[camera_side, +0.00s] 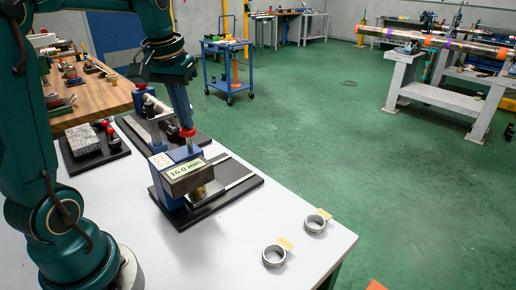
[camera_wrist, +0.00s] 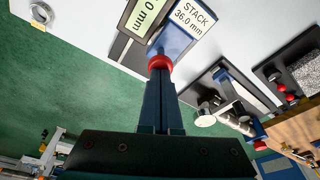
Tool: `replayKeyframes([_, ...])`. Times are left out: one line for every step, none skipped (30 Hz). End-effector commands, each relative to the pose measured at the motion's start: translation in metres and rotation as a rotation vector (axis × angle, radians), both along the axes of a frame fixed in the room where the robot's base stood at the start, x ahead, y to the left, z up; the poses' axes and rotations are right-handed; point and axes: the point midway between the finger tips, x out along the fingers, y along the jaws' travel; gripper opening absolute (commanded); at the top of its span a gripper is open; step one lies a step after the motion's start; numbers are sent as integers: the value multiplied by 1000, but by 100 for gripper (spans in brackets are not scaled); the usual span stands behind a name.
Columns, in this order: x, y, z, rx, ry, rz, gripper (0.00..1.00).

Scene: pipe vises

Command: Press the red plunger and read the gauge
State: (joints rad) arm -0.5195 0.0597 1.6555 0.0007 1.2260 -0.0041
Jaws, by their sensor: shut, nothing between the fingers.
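The blue gauge stand (camera_side: 163,187) sits on a black base on the white table. Its display (camera_side: 186,170) reads what looks like 16.0 mm; the first digit is hard to tell. In the wrist view the display (camera_wrist: 143,14) is cut off by the frame edge, and a label (camera_wrist: 192,17) says STACK 36.0 mm. The red plunger (camera_side: 187,132) is on top of the stand and also shows in the wrist view (camera_wrist: 160,62). My gripper (camera_side: 186,125) is shut and empty, pointing down with its fingertips at the plunger's top, seemingly touching it. Contact is partly hidden.
A second blue device (camera_side: 150,108) stands behind, near a granite block (camera_side: 82,139) on a black base. Two metal rings (camera_side: 274,256) (camera_side: 315,223) with tags lie near the table's right edge. The table between the rings and the gauge is clear.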

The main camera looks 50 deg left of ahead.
Motion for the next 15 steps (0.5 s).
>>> replayKeyframes([0,0,-2,0,1,0,0])
replayKeyframes([0,0,-3,0,1,0,0])
replayKeyframes([-1,0,-4,-1,2,0,0])
replayKeyframes([-1,0,-5,-1,2,0,0])
replayKeyframes([-1,0,-6,-1,2,0,0])
replayKeyframes([0,0,-5,-1,2,0,0])
replayKeyframes([0,0,-5,0,1,0,0])
replayKeyframes([0,0,-5,-1,2,0,0])
replayKeyframes([0,0,-5,-1,2,0,0])
replayKeyframes([0,0,-5,-1,2,0,0])
replayKeyframes([0,0,-5,-1,2,0,0])
replayKeyframes([0,0,-5,-1,2,0,0])
replayKeyframes([0,0,-5,-1,2,0,0])
replayKeyframes([0,0,-5,-1,2,0,0])
replayKeyframes([0,0,-5,-1,2,0,0])
